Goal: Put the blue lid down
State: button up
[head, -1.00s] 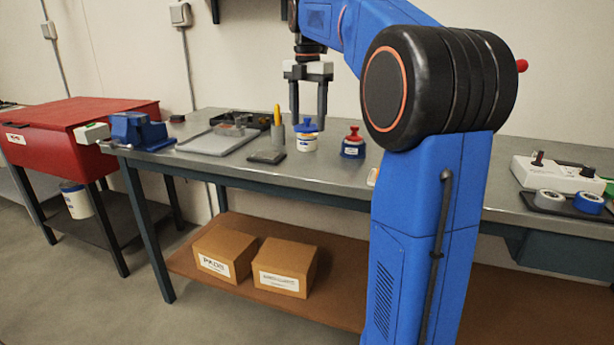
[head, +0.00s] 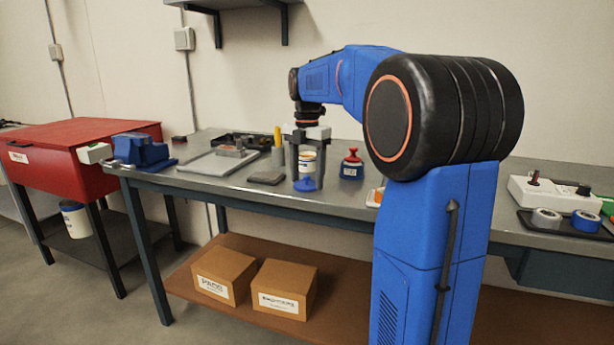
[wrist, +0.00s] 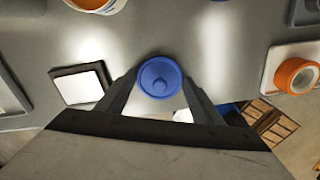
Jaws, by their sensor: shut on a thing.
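The blue lid (head: 305,184) is a round disc with a small central knob, also seen from above in the wrist view (wrist: 160,77). My gripper (head: 306,178) points down and is shut on it, with a finger at either side (wrist: 160,88). The lid is low over the front part of the workbench (head: 235,187); I cannot tell whether it touches the top. The white tub (head: 307,160) stands behind my fingers, partly hidden, with its top open and orange inside. Its rim shows at the top of the wrist view (wrist: 92,10).
A blue pot with a red top (head: 351,166) stands right of the lid. An orange roll (wrist: 297,75) is on the right in the wrist view. The bench's front edge is close.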

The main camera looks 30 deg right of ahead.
aim_at(307, 176)
jog(key=shift+f, duration=0.15)
jog(key=o, duration=1)
notch_tip(307, 176, up, 12)
jog(key=s+a+f+m+t, duration=0.1)
jog(key=s+a+f+m, duration=0.45)
jog(key=s, duration=0.25)
jog(key=s+a+f+m+t, duration=0.1)
jog(key=s+a+f+m, duration=0.4)
jog(key=s, duration=0.3)
jog(key=s+a+f+m+t, duration=0.1)
jog(key=s+a+f+m, duration=0.1)
jog(key=s+f+m, duration=0.3)
jog(key=s+a+f+m+t, duration=0.1)
jog(key=s+a+f+m, duration=0.2)
jog(key=s+f+m, duration=0.3)
jog(key=s+f, duration=0.3)
jog(key=f, duration=0.3)
jog(key=shift+s+a+t, duration=0.15)
jog(key=shift+a+t, duration=0.1)
jog(key=shift+t, duration=0.15)
jog(key=shift+m, duration=0.25)
